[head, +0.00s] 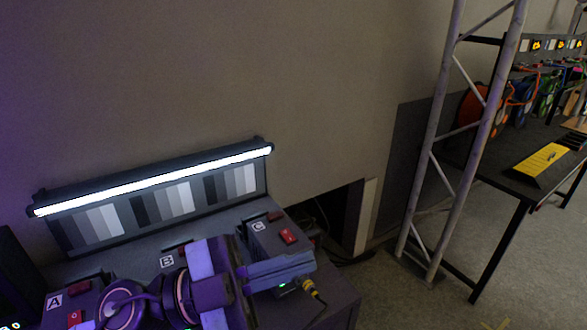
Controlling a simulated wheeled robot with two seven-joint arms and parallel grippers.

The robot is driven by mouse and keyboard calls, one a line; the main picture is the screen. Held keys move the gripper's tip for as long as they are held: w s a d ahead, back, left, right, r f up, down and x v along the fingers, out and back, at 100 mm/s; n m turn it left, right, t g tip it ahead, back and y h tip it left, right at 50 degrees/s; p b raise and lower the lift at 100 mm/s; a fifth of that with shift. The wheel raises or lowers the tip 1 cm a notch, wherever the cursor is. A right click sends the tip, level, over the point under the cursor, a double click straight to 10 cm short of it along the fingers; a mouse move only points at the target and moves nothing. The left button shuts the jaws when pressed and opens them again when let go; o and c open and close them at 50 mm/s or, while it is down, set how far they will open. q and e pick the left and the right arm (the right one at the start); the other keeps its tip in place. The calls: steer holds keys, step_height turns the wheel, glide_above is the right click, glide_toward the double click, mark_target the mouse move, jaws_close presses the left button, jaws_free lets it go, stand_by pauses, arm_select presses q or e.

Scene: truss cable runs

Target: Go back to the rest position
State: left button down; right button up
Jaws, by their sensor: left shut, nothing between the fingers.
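My left arm comes in from the lower left, across the front of the bench units. My left gripper (300,266) is at its end, pointing right, with its blue-grey fingers shut and empty. It is in front of the unit marked C (262,238) and hides part of that unit's front. A yellow cable connector (309,285) and a small green light show just below the fingers. I cannot tell whether the fingers touch the unit. My right gripper is not in view.
Units marked B (167,262) and A (54,301) stand left of C, partly behind my arm. A lit lamp bar (150,182) runs above grey test panels behind them. A truss upright (455,150) and a dark table (515,180) with cable reels stand right, with open floor in front.

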arm_select(q)
steer(key=w+a+f+n+t+y, duration=0.1)
steer(key=w+a+n+t+y, duration=0.45)
steer(key=n+t, duration=0.35)
steer(key=w+a+f+n+t+y, duration=0.1)
steer(key=w+a+n+t+y, duration=0.3)
steer(key=a+n+t+y, duration=0.4)
steer(key=s+a+f+n+g+y, duration=0.1)
steer(key=a+f+n+g+y, duration=0.2)
steer(key=f, duration=0.4)
steer(key=s+a+f+n+g+y, duration=0.1)
steer(key=a+f+n+g+y, duration=0.1)
steer(key=a+f+n+y, duration=0.25)
steer(key=s+f+m+g, duration=0.1)
steer(key=s+f+g, duration=1.1)
steer(key=s+f, duration=0.65)
step_height(320, 180, down, 27)
steer(key=s+b, duration=0.1)
steer(key=b, duration=0.2)
steer(key=s+a+f+g+b, duration=0.2)
steer(key=s+a+f, duration=0.1)
steer(key=s+f, duration=1.3)
steer(key=shift+s+a+f+m, duration=0.2)
steer(key=shift+s+f+m, duration=0.15)
steer(key=shift+f, duration=0.1)
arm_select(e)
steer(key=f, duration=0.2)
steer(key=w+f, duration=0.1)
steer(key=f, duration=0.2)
